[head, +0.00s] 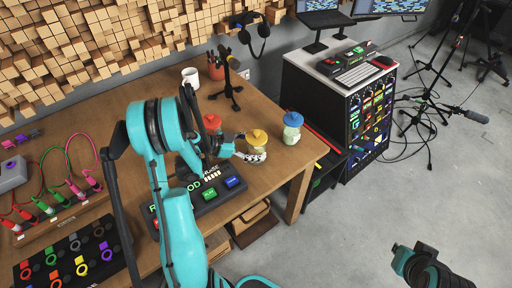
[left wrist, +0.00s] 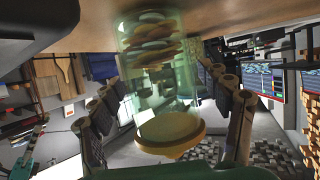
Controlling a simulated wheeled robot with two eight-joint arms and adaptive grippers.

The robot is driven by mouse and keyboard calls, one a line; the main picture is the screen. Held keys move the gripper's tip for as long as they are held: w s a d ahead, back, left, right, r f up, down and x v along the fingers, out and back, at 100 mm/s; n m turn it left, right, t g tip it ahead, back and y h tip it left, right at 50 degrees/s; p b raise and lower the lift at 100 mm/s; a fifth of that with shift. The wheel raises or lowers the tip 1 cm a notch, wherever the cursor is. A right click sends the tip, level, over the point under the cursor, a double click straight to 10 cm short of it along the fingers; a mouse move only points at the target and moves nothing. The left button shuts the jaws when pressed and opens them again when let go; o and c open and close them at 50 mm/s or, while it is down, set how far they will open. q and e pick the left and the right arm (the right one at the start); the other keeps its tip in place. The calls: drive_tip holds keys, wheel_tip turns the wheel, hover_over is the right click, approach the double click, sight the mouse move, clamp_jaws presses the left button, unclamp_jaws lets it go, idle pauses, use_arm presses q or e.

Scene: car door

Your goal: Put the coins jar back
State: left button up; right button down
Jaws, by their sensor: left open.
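The coins jar is clear glass with a yellow lid (head: 257,136) and stands upright on the wooden table. In the left wrist view, which is upside down, the jar (left wrist: 158,75) shows a stack of coins inside, its yellow lid toward the camera. My left gripper (head: 247,156) is open, with one finger on each side of the jar (left wrist: 165,110). I cannot tell whether either finger touches the glass. A blue-lidded jar (head: 292,128) stands to the right, and a red-lidded jar (head: 212,123) to the left, partly behind my arm. My right gripper's fingers do not show.
A button panel (head: 208,194) lies under my left forearm. A small tripod (head: 230,85), a white mug (head: 190,77) and a pen cup (head: 215,68) stand behind. Cables and plugs (head: 60,190) fill the table's left side. A rack cabinet (head: 335,85) stands beyond the table's right edge.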

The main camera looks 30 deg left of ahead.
use_arm(q)
drive_tip(key=shift+r, duration=0.2)
drive_tip(key=p+v, duration=0.3)
drive_tip(key=v, duration=0.9)
drive_tip(key=shift+p, duration=0.3)
